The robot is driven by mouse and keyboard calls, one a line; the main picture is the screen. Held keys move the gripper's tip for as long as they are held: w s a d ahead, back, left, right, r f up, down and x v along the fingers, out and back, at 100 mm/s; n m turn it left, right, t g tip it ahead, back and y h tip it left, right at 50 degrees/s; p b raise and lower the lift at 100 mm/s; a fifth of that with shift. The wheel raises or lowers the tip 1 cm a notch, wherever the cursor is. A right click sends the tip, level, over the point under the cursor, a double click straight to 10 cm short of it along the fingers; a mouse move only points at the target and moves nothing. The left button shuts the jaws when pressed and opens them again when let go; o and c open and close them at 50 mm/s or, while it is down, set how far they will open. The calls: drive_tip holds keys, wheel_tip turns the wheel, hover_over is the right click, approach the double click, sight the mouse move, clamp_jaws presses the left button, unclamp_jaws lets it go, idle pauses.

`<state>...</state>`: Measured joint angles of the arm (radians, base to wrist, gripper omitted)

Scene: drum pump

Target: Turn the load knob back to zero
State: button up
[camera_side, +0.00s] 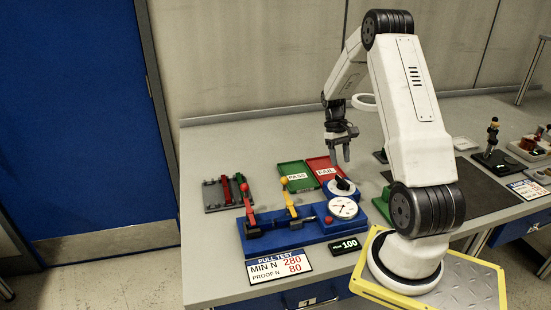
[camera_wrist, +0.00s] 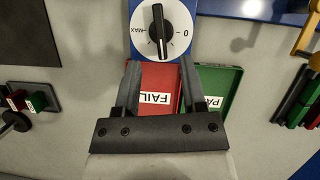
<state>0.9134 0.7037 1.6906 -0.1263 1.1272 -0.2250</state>
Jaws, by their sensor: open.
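The load knob (camera_side: 343,184) is a black bar handle on a white round dial, on the blue pull-test fixture (camera_side: 290,232). In the wrist view the knob (camera_wrist: 160,30) stands near the top, its bar roughly upright in the picture, with a white mark toward its lower end. The dial shows "0" to the right and "MAX" to the left, so the bar lines up with neither. My gripper (camera_side: 341,148) is open and empty, above and apart from the knob. In the wrist view its fingers (camera_wrist: 159,66) point toward the dial, over the red FAIL tray.
The green PASS tray (camera_side: 297,177) and red FAIL tray (camera_side: 324,170) lie behind the fixture. A round gauge (camera_side: 343,208) sits beside the knob. A red-handled clamp (camera_side: 248,207) and a yellow-handled one (camera_side: 290,203) stand left. The display (camera_side: 345,245) reads 100.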

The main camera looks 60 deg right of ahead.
sight(343, 179)
drive_tip(key=shift+x, duration=3.25)
clamp_jaws()
